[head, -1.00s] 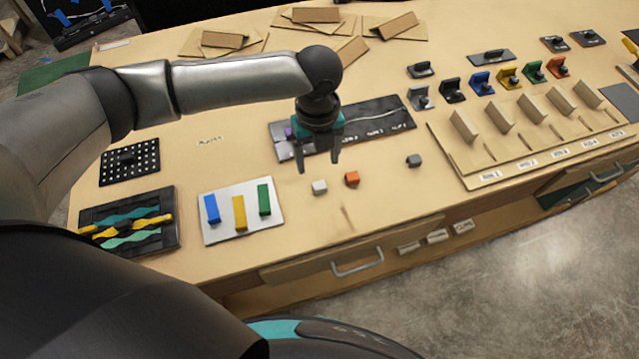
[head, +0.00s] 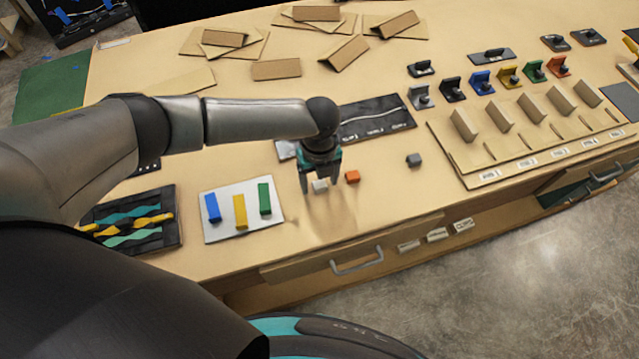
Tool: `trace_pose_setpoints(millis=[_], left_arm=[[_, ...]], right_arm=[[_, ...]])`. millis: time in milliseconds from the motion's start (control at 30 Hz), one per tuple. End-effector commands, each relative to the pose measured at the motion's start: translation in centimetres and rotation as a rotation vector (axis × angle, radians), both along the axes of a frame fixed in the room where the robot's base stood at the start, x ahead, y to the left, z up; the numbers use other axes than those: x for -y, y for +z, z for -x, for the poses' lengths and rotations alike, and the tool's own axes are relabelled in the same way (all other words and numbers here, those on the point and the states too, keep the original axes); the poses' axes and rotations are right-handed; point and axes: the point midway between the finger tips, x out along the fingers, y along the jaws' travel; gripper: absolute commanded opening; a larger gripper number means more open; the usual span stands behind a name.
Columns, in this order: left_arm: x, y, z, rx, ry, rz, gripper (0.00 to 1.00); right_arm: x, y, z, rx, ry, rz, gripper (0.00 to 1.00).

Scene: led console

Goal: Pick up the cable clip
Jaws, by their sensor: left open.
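Three small blocks that look like cable clips lie on the wooden table: a white one (head: 320,185), an orange one (head: 352,177) and a grey one (head: 414,160). I cannot tell which the task means. My left gripper (head: 319,182) points down, open, with its fingertips on either side of the white clip in the picture. Whether they touch it or are still above it is unclear. The orange clip is just right of the gripper, apart from it. My right gripper is not in view.
A dark board with a pale cable (head: 378,122) lies behind the gripper, partly hidden by my arm. A white plate (head: 272,222) with blue, yellow and green bars is to the left. A wooden slotted rack (head: 480,182) stands right. The table's front edge and drawer are near.

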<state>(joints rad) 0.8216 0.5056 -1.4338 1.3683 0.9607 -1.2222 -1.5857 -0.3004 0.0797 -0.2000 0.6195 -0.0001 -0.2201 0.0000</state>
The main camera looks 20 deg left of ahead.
Motion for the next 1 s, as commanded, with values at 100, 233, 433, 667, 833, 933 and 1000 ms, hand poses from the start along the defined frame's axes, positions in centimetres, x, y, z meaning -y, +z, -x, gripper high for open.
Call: trace_pose_setpoints(millis=[100,233,433,667,833,933,1000], left_arm=[[0.02,0.01,0.01,0.000,0.000,0.000,0.72],[0.02,0.03,0.01,0.000,0.000,0.000,0.60],[0.03,0.04,0.00,0.000,0.000,0.000,0.38],[0.01,0.05,0.00,0.000,0.000,0.000,0.12],[0.01,0.05,-0.01,0.000,0.000,0.000,0.00],[0.01,0.06,-0.01,0.000,0.000,0.000,0.00],[0.01,0.06,-0.01,0.000,0.000,0.000,0.00]], right_arm=[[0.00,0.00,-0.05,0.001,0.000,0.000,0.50],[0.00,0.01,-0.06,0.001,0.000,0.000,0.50],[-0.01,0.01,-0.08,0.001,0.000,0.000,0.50],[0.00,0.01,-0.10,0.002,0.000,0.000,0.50],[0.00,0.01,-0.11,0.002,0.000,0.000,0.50],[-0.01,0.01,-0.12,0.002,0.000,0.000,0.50],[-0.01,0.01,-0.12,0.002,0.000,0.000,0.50]])
